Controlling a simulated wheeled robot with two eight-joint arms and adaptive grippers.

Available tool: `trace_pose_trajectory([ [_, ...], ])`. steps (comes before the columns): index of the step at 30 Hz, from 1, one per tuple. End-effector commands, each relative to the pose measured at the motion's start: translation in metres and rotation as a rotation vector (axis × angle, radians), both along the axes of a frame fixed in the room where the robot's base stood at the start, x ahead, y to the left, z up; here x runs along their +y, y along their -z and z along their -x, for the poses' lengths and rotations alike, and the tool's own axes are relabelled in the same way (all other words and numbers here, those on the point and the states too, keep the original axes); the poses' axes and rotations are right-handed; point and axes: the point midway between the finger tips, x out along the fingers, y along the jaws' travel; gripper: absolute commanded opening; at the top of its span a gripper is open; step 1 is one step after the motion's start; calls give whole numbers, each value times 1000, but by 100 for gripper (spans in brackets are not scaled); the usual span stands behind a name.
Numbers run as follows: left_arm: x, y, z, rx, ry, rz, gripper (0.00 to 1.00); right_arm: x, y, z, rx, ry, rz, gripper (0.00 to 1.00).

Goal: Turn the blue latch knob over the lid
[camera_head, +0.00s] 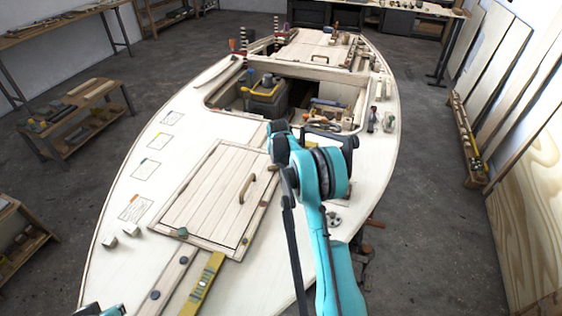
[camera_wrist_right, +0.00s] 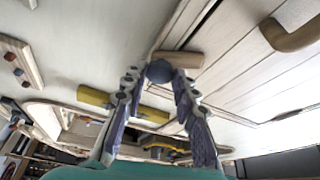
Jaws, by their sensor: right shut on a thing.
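The wooden lid (camera_head: 205,195) lies flat on the pale deck, with a curved wooden handle (camera_head: 247,187) on it. The handle also shows at the upper right of the right wrist view (camera_wrist_right: 290,36). The blue latch knob (camera_wrist_right: 160,71) sits near the lid's edge, on a short wooden latch bar (camera_wrist_right: 182,59) that reaches across towards the lid boards. My right gripper (camera_wrist_right: 157,80) has its fingers either side of the knob and is shut on it. In the head view my right arm hides the knob. Only a sliver of my left arm shows at the bottom left.
A green knob (camera_head: 182,232) is at the lid's near left corner. A yellow level (camera_head: 203,285) lies on the near deck. Beyond the lid is an open cockpit with a toolbox (camera_head: 268,92). Small tools stand at its right.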

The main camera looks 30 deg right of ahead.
Motion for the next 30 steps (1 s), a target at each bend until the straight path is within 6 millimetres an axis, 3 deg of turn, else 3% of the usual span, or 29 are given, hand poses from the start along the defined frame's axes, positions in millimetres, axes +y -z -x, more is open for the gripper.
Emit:
trace_pose_trajectory([
  [15,0,1,0,0,0,0,0,4,0,-3,2,396,-2,0],
  [30,0,0,0,0,0,0,0,4,1,-4,1,512,-3,0],
])
